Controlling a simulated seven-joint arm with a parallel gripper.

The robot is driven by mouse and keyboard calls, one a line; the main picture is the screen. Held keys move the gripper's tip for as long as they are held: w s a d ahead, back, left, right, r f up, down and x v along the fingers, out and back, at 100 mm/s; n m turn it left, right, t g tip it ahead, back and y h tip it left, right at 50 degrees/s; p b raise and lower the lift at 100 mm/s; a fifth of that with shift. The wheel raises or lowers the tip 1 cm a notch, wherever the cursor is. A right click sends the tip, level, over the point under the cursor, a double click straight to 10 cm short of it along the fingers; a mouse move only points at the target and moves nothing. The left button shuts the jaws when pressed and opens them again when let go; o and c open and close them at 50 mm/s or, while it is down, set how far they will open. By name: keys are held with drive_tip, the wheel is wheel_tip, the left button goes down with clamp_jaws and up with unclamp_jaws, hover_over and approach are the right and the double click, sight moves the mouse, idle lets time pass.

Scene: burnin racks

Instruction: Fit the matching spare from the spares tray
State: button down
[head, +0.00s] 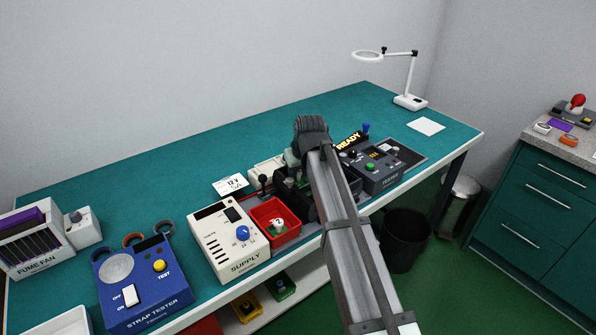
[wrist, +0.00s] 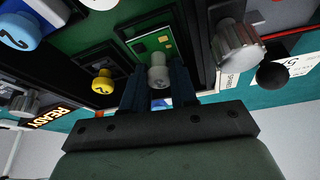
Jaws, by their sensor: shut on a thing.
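In the wrist view my gripper (wrist: 158,85) is shut on a grey knob (wrist: 157,70). The knob stands on a green board (wrist: 150,45) with small gold and pale marks, lying within a dark frame. I cannot tell whether the board is fully seated. A yellow knob (wrist: 103,82) and a blue knob marked 2 (wrist: 18,32) stand to the left. In the head view a red tray (head: 291,238) holds a green piece with a white, numbered top (head: 277,223). My arm hides most of the rack and the gripped piece there.
A cream supply unit (head: 222,252) stands left of the red tray. A silver knob (wrist: 238,45) and black ball lever (wrist: 272,75) are close to my gripper.

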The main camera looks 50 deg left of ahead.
drive_tip(key=shift+f, duration=0.5)
idle(1.0)
drive_tip(key=c, duration=0.8)
unclamp_jaws()
drive_tip(key=shift+r, duration=0.1)
drive_tip(key=shift+r, duration=2.4)
drive_tip(key=shift+r, duration=0.1)
drive_tip(key=shift+r, duration=1.9)
drive_tip(key=shift+w, duration=0.1)
